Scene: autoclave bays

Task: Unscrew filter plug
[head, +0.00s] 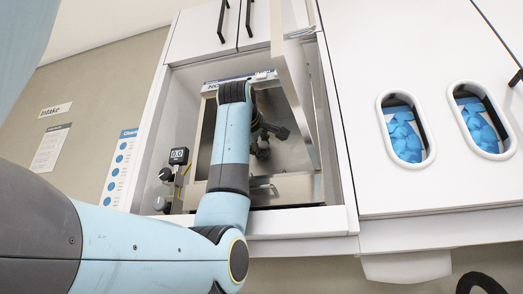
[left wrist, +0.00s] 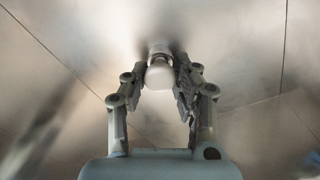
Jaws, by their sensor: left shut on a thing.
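The filter plug (left wrist: 159,74) is a small pale knob with a rounded end, seen in the left wrist view against the brushed metal of the chamber. My left gripper (left wrist: 162,68) has one finger on each side of it and is shut on it. In the head view my left arm reaches into the open autoclave chamber (head: 292,185), and the left gripper (head: 266,131) shows as dark parts inside. The plug is hidden there. Whether its thread is engaged cannot be seen. My right gripper is not in view.
The autoclave door (head: 293,82) stands open along the chamber's right side. A small gauge (head: 179,156) and dark knobs are left of the chamber. White cabinets with oval windows (head: 406,130) showing blue items are at the right. Wall signs (head: 55,109) hang at the left.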

